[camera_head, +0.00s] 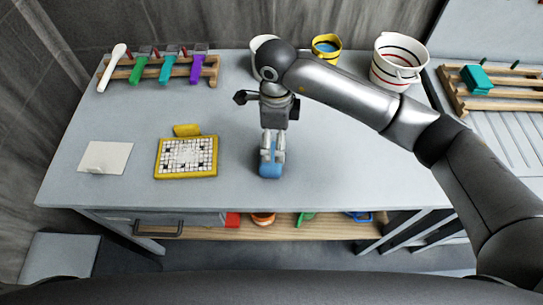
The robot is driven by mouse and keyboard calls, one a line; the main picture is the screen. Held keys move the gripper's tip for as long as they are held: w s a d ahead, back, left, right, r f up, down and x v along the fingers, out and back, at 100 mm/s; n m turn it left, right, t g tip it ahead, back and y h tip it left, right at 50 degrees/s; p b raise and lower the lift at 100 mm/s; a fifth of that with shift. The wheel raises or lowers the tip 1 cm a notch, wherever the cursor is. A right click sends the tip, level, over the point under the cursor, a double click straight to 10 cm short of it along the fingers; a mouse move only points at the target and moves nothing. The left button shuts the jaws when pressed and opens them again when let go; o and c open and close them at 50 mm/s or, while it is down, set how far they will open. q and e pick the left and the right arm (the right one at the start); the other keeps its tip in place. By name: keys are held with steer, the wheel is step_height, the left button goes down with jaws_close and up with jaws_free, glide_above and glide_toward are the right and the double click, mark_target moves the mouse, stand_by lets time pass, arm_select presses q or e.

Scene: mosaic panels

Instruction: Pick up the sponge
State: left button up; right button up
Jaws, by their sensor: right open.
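A small blue block (270,170), which looks like the sponge, lies on the grey table (330,170) near its front edge. My right gripper (272,154) points down directly over it, its fingers open on either side of the block's upper part. The fingers hide part of the block, and I cannot tell whether they touch it. My left gripper is not in view.
A yellow-framed mosaic panel (187,158) with a yellow block (187,130) behind it and a white sheet (105,157) lie left. A tool rack (150,72) and buckets (400,62) stand at the back. A teal block (477,79) sits on a wooden rack (500,97).

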mark_target(272, 159)
step_height(272, 159, down, 3)
steer(key=shift+f+p, duration=0.1)
steer(key=shift+p, duration=0.25)
steer(key=shift+s+f+p, duration=0.1)
steer(key=shift+f+p, duration=0.4)
steer(key=shift+p, duration=0.1)
step_height(272, 159, down, 4)
steer(key=shift+r+p, duration=0.25)
steer(key=shift+p, duration=0.6)
steer(key=shift+f, duration=0.45)
steer(key=shift+c, duration=0.3)
steer(key=c, duration=0.5)
